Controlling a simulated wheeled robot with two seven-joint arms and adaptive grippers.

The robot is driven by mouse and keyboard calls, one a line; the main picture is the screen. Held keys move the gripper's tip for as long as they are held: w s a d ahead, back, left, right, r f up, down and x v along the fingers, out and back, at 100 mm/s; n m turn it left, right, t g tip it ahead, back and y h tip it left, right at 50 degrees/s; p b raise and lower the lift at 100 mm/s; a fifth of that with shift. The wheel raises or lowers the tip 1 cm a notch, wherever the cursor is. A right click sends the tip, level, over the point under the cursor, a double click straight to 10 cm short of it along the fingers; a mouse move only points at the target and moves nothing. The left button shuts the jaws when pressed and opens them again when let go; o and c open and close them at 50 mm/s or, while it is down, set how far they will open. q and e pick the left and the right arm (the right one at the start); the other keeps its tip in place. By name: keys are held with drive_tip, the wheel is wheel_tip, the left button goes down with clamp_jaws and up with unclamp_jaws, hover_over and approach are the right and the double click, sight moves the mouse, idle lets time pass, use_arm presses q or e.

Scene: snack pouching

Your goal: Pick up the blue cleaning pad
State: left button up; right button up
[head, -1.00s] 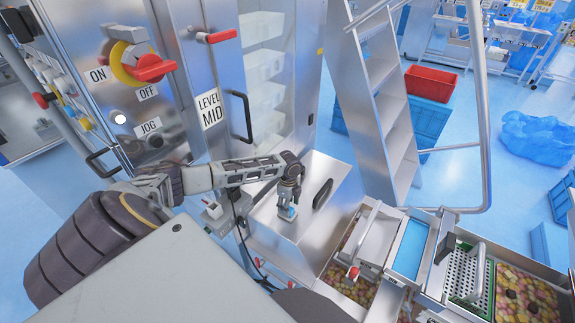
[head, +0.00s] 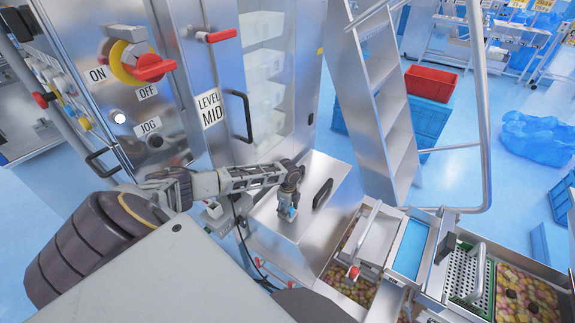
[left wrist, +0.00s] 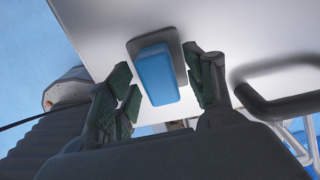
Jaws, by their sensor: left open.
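The blue cleaning pad (left wrist: 157,74) is a small light-blue block on a grey patch of the metal lid in the left wrist view. In the head view only a bit of the pad (head: 291,213) shows under my left gripper (head: 287,208). My left gripper also shows in the left wrist view (left wrist: 162,88), open, with one green-padded finger on each side of the pad and gaps between fingers and pad. My right gripper is not in view.
A black handle (head: 323,194) stands on the metal lid (head: 270,226) just right of the gripper. The machine cabinet with a red-handled switch (head: 150,68) rises behind the arm. Bins of wrapped snacks (head: 349,284) lie to the lower right.

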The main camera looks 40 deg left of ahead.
use_arm(q)
drive_tip(key=shift+f, duration=0.3)
drive_tip(key=c, duration=1)
drive_tip(key=shift+c, duration=0.6)
drive_tip(key=shift+r, duration=0.15)
drive_tip(key=shift+r, duration=4.9)
